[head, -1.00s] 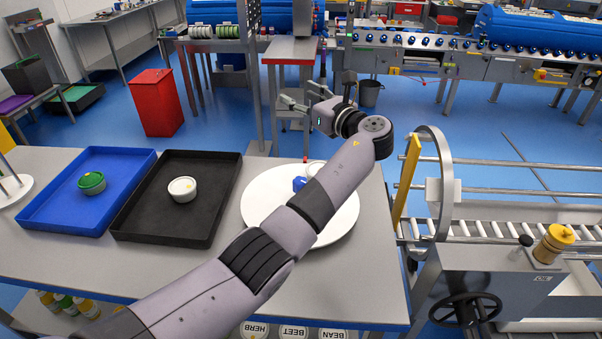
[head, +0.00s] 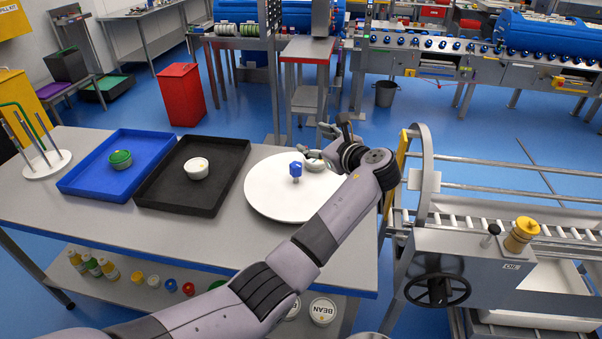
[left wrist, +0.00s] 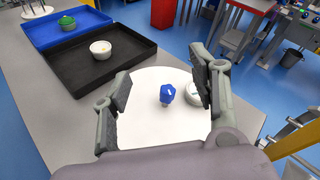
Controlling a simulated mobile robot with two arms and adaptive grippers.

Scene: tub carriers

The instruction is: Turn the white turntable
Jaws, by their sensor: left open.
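The white turntable (head: 270,192) is a round disc on the grey table, right of the trays. A blue knob-like piece (head: 296,169) stands up near its middle. A white tub (left wrist: 195,94) sits on the disc beside the blue piece in the left wrist view. My left gripper (head: 316,143) is open above the far right part of the disc. In the left wrist view its two fingers (left wrist: 160,95) spread on either side of the blue piece and tub, the right finger close to the tub. Contact cannot be told. My right gripper is not in view.
A black tray (head: 160,204) holds a white tub, and a blue tray (head: 83,187) holds a green-lidded tub. A stand with rods (head: 45,166) is at the table's left. A roller conveyor with a round metal frame (head: 425,185) stands close on the right.

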